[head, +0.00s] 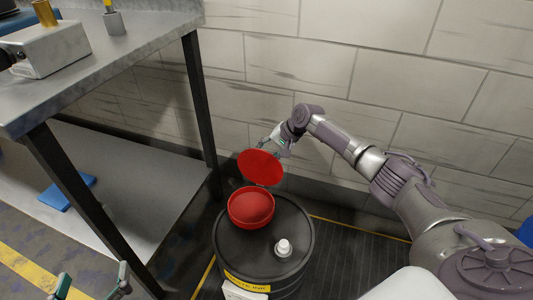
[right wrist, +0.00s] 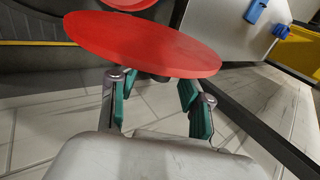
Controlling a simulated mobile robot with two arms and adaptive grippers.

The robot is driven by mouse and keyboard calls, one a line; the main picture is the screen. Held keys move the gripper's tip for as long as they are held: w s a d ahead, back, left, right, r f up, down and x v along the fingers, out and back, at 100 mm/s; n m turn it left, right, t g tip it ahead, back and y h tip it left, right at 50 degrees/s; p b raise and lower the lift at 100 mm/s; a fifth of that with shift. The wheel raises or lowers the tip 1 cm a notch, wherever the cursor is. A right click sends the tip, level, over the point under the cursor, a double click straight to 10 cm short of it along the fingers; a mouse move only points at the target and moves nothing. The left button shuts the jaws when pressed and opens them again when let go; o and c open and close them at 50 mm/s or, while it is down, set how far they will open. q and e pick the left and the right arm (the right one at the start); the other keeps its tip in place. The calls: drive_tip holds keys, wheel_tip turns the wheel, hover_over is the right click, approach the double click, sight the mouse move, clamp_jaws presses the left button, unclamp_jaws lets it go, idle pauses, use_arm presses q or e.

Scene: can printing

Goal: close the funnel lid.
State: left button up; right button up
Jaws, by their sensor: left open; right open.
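The red funnel (head: 251,208) sits on top of a black drum (head: 230,240). Its round red lid (head: 261,167) stands raised at the funnel's back edge, tilted up. My right gripper (head: 279,146) is open behind the lid, near its upper right edge. In the right wrist view the lid (right wrist: 145,42) spans the space just past the open fingers (right wrist: 155,98); I cannot tell whether they touch it. Part of the funnel (right wrist: 128,4) shows beyond the lid there. My left gripper (head: 92,284) is open at the bottom left, away from the drum.
A white cap (head: 283,247) stands on the drum top, right of the funnel. A metal workbench (head: 110,50) with dark legs and a lower shelf is on the left. A block wall (head: 400,65) lies close behind my right arm.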

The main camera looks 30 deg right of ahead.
drive_tip(key=shift+c, duration=0.2)
clamp_jaws()
idle(0.3)
